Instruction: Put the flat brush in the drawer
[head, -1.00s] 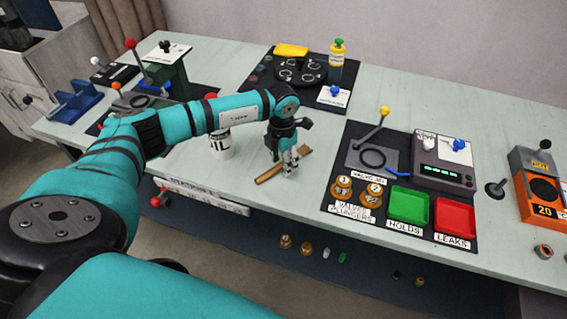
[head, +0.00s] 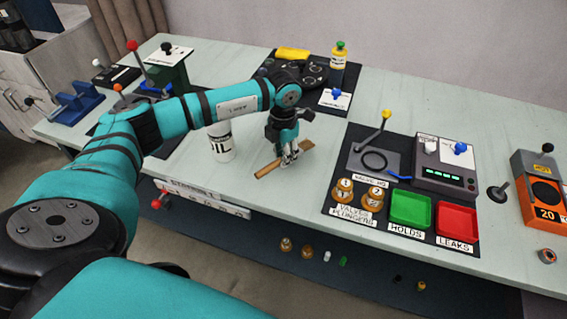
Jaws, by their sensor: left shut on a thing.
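The fingers hide the middle of the brush. I cannot tell whether the brush is lifted off the table. A drawer (head: 205,197) with a white labelled front and a red knob (head: 160,200) sits under the table's front edge at the left. My right gripper does not show.
A white canister (head: 220,143) stands just left of the brush. To the right are a dark mat with brass plungers, a green tray (head: 410,208) and a red tray (head: 456,221). The table between is clear.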

